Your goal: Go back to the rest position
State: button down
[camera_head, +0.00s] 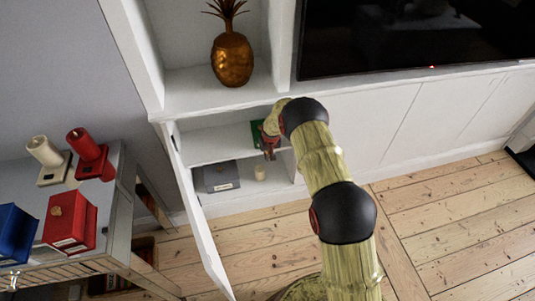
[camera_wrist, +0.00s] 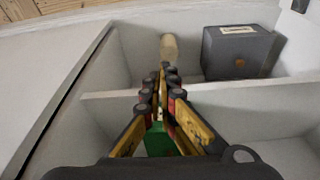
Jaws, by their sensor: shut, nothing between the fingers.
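My gripper (camera_head: 269,153) is at the end of my arm, which reaches into the open white cabinet (camera_head: 225,207). In the wrist view my gripper (camera_wrist: 165,72) has its fingers together and empty. A green object (camera_head: 257,134) is on the upper shelf by my gripper; it also shows in the wrist view (camera_wrist: 158,141), partly hidden behind the fingers. A grey box (camera_head: 219,176) with a pale label and a small cream cylinder (camera_head: 260,173) stand in the lower compartment. The cylinder (camera_wrist: 169,47) appears just beyond my fingertips; I cannot tell the gap.
The cabinet door (camera_head: 196,215) stands open at the left. A shelf board (camera_wrist: 225,90) divides the compartments close to my fingers. A golden pineapple (camera_head: 232,59) stands above. A side table (camera_head: 120,215) with red and blue boxes is at left. Floorboards (camera_head: 455,215) are clear at right.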

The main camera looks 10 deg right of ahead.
jog(key=p+v, duration=0.3)
jog(key=v, duration=0.5)
jog(key=shift+w+r, duration=0.2)
jog(key=shift+w, duration=0.05)
jog(key=s+g, duration=0.3)
jog(key=s, duration=0.9)
jog(key=s+r+t, duration=0.1)
jog(key=s+r, duration=1)
jog(key=r, duration=0.4)
jog(key=s+r+t+p, duration=0.1)
jog(key=s+r+t, duration=0.1)
jog(key=s+r, duration=1)
jog(key=s+a+r+t+p, duration=0.1)
jog(key=s+r+t, duration=0.1)
jog(key=s+r, duration=1)
notch_tip(320, 180, up, 8)
jog(key=shift+n, duration=0.3)
